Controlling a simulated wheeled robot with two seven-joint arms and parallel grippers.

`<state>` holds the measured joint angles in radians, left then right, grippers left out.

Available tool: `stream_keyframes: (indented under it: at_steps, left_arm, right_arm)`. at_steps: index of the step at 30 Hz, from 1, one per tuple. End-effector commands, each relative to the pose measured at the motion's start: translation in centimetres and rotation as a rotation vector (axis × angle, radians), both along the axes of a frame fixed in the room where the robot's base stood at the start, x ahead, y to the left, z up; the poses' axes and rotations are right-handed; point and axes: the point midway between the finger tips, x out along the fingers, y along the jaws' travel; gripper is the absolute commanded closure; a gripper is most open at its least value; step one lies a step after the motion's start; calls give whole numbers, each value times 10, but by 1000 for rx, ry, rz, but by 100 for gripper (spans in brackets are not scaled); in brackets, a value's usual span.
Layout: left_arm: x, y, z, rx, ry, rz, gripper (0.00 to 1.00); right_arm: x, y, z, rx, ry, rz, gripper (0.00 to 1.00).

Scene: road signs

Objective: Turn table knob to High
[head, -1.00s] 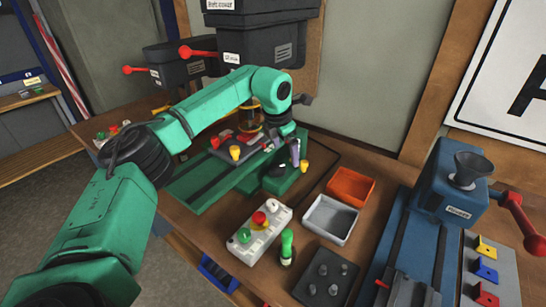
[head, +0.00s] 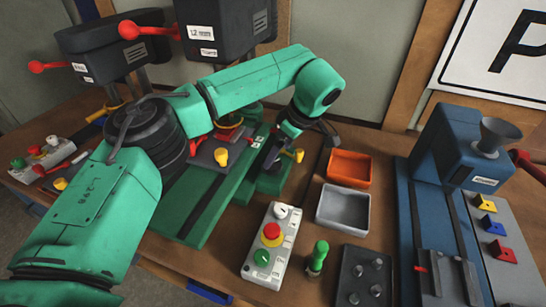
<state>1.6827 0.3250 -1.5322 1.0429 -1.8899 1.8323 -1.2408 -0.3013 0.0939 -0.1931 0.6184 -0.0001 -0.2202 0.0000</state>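A grey control box (head: 268,250) stands on the wooden bench. It carries a small white knob with a dark pointer (head: 281,212), a red button (head: 271,232) and a green one (head: 262,257). The knob's labels are too small to read. My green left arm reaches in from the left across the green machine (head: 205,205). My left gripper (head: 272,155) points down near that machine's right end, behind and apart from the control box. Its fingers are too small and dark to tell whether they are open. My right gripper is not in view.
An orange tray (head: 349,168) and a grey tray (head: 343,208) lie right of the control box. A green-handled tool (head: 318,256) and a dark pegged plate (head: 362,278) stand in front. A blue machine (head: 458,145) is at the right.

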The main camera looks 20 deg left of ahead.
Motion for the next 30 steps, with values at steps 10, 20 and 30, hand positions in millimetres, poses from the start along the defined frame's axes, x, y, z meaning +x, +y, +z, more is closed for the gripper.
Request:
stream_keyframes:
  at_steps: [10, 20, 30]
  left_arm:
    - [6, 17, -44, -2, -1, -1, 0]
    - [6, 17, -45, -2, -2, 0, 54]
    - [6, 17, -44, -2, -1, -19, 84]
  right_arm:
    - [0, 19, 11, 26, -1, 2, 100]
    - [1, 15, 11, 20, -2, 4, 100]
    - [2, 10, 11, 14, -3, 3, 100]
